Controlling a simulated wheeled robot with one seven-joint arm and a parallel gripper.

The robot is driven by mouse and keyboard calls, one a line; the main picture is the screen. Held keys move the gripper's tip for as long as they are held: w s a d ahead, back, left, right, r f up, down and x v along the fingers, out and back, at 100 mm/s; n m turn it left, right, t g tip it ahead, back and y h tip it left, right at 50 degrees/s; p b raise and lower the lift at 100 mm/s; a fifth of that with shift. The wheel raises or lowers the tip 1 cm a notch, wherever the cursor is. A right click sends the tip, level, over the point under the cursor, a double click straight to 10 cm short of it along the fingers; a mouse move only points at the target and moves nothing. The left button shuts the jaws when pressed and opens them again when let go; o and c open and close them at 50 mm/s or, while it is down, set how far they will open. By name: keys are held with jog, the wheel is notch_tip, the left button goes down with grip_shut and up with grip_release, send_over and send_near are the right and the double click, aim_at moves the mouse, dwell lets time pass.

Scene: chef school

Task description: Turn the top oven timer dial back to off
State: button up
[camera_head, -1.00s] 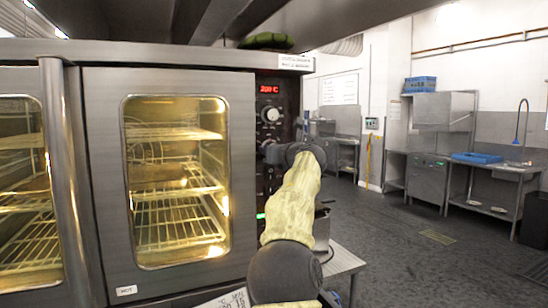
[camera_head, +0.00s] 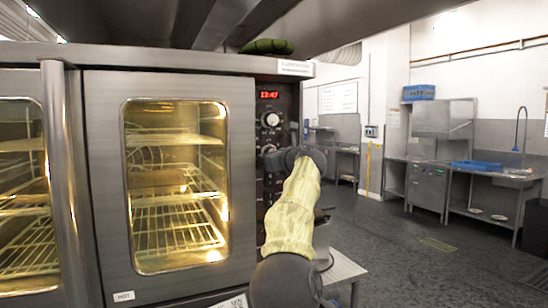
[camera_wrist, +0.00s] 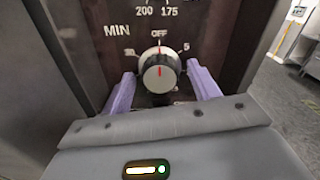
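The timer dial (camera_wrist: 159,72) is a round black and silver knob on the dark oven panel, marked OFF, MIN and 5. Its red pointer line stands upright, in line with OFF. My gripper (camera_wrist: 161,76) has one purple finger on each side of the dial. The fingers are spread, with a gap visible between each finger and the knob, so it is open and not clamped. In the head view my gripper (camera_head: 270,158) is at the oven panel, and the arm hides much of the lower panel.
The lit oven's glass door (camera_head: 175,180) is closed, left of the panel. Open floor (camera_head: 420,250) lies to the right.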

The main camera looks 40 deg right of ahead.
jog(key=shift+s, duration=0.1)
jog(key=b+v, duration=0.6)
jog(key=v, duration=1.1)
jog(key=shift+s, duration=0.15)
jog(key=shift+b, duration=0.3)
